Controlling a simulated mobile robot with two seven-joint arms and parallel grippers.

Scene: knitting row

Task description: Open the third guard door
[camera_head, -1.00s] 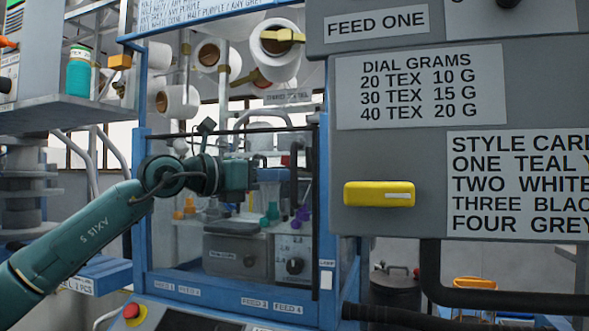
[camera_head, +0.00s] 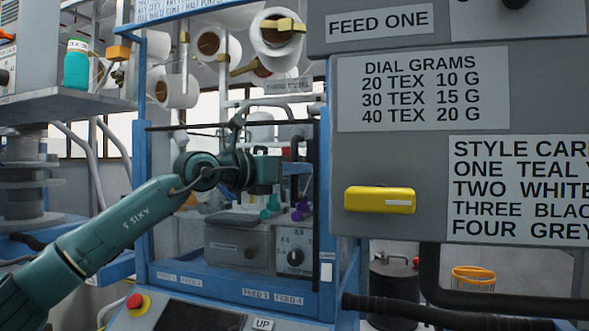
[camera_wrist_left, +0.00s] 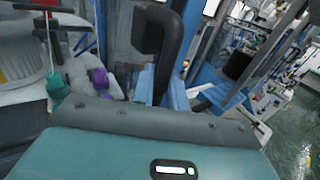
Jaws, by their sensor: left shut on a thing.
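The guard door is a clear panel with a dark top rail (camera_head: 225,127) in a blue frame, in the middle of the head view. Its black upright handle (camera_head: 298,150) is by the right post. The handle also shows in the left wrist view (camera_wrist_left: 176,38), just beyond my gripper housing. My left gripper (camera_head: 284,170) reaches in from the left and is shut on the handle; its fingertips are mostly hidden. I cannot tell whether the door stands ajar. My right gripper is not in view.
A grey panel with a yellow handle (camera_head: 380,200) stands close on the right. Behind the door are a grey box (camera_head: 236,247), a dial unit (camera_head: 294,255), and teal and purple pieces (camera_head: 301,210). A red button (camera_head: 135,302) is at lower left.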

